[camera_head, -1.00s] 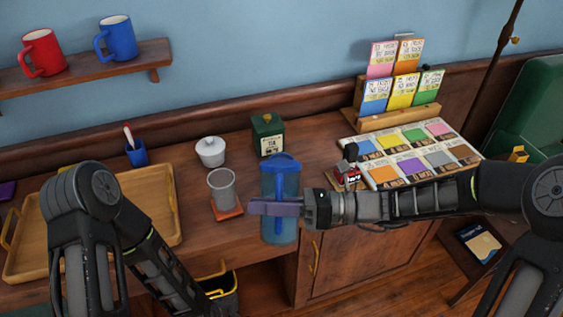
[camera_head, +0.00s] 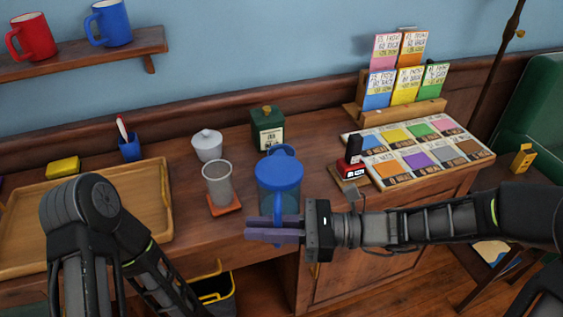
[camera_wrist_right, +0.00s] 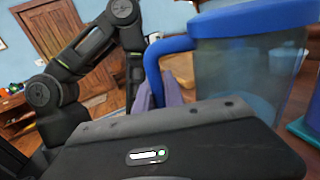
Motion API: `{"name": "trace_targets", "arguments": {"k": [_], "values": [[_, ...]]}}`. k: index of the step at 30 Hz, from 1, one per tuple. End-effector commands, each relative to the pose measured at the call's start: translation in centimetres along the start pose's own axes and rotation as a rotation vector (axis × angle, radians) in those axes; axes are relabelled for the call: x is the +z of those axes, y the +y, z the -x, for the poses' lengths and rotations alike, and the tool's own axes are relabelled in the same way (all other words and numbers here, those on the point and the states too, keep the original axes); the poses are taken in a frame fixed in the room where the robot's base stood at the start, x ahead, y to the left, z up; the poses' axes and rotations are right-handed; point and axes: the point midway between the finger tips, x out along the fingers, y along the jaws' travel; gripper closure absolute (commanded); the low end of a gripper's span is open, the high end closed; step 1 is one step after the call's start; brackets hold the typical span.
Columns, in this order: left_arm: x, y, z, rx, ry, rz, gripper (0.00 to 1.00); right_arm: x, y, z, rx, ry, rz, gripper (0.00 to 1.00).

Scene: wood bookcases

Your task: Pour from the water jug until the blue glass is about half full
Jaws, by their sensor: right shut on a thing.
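The water jug (camera_head: 279,180) has a blue lid, a blue handle and a see-through bluish body. It is near the front edge of the desk, roughly upright, right of the glass. My right gripper (camera_head: 272,230) is shut on its handle, at the near side. The right wrist view shows the jug (camera_wrist_right: 245,65) close up beside the purple fingers. The only glass (camera_head: 217,184) looks grey rather than blue. It stands upright on an orange coaster (camera_head: 224,204), apart from the jug; its fill level cannot be told. My left arm is at the lower left, its gripper out of view.
A white lidded pot (camera_head: 207,146) and a green tin (camera_head: 267,130) stand behind the glass and jug. A wooden tray (camera_head: 150,232) lies left. A red and black stamp (camera_head: 350,165) and a card board (camera_head: 480,153) are on the right. A bin (camera_head: 218,292) stands below.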

Motion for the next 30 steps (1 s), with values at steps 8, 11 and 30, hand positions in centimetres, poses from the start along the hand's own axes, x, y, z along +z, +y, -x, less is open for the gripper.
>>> {"name": "trace_targets", "arguments": {"k": [8, 11, 30], "values": [[0.0, -0.4, -1.0, 0.0, 0.0, -0.001, 0.2, -0.6, 0.2, 0.0, 0.001, -0.002, 0.068, 1.0], [0.0, -0.4, -1.0, 0.0, 0.0, -0.001, 0.2, -0.6, 0.2, 0.0, 0.001, -0.002, 0.069, 1.0], [0.0, 1.2, 3.2, 0.0, 0.0, -0.001, 0.2, 4.0, 0.4, 0.0, 0.001, -0.002, 0.067, 1.0]]}}
